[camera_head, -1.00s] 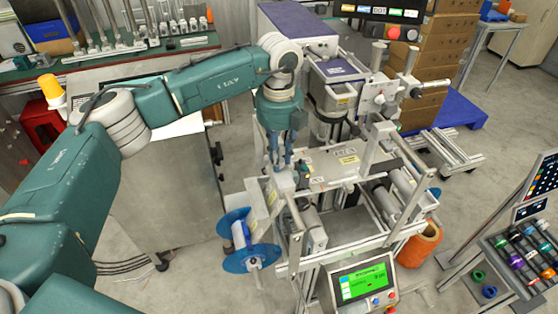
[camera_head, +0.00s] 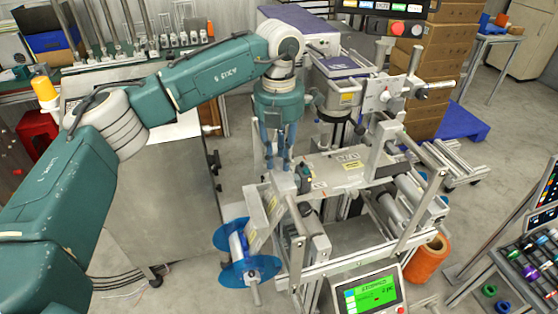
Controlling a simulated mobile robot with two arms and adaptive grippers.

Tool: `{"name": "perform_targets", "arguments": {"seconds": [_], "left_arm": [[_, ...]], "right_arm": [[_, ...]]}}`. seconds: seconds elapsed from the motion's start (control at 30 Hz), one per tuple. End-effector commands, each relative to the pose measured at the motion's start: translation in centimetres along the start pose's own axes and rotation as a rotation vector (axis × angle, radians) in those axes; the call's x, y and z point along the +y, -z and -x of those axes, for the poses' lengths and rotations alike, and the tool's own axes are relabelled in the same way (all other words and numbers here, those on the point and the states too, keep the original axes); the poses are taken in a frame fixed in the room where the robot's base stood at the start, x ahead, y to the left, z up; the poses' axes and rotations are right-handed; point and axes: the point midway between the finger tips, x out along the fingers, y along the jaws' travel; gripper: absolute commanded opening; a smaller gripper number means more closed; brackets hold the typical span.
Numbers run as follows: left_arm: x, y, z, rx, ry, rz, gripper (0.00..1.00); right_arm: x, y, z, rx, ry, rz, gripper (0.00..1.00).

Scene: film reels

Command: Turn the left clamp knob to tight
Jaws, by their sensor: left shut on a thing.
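My left gripper (camera_head: 278,164) points straight down at the left end of the steel labelling machine (camera_head: 340,166). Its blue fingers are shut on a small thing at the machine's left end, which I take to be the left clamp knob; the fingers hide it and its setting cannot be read. A small dark upright part with a bit of orange (camera_head: 304,180) stands just right of the fingertips. My right gripper is not in view.
A blue reel (camera_head: 232,272) hangs at the machine's lower left. A green-lit control panel (camera_head: 372,293) stands in front. An orange spool (camera_head: 427,262) is at the right, and a rack of coloured rolls (camera_head: 525,255) at far right. Bare floor (camera_head: 185,290) lies front left.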

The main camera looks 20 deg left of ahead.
Motion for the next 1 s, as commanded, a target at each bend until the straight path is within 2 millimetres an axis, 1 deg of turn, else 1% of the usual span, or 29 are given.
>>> {"name": "perform_targets", "arguments": {"seconds": [0.03,0.2,0.6,0.8,1.0], "left_arm": [[0.0,-0.1,0.1,-0.005,0.000,-0.045,0.00],[0.0,-0.1,0.1,-0.005,-0.001,-0.206,0.00],[0.0,-0.1,0.2,-0.006,-0.001,-0.577,0.00],[0.0,-0.1,0.2,-0.006,-0.002,-0.728,0.00],[0.0,-0.1,0.3,-0.006,-0.002,-0.836,0.00]], "right_arm": [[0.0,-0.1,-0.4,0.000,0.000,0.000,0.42],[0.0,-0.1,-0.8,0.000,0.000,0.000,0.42],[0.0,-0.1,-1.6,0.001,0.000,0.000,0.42],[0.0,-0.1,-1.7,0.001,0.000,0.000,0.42],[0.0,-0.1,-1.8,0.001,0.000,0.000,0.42]]}}
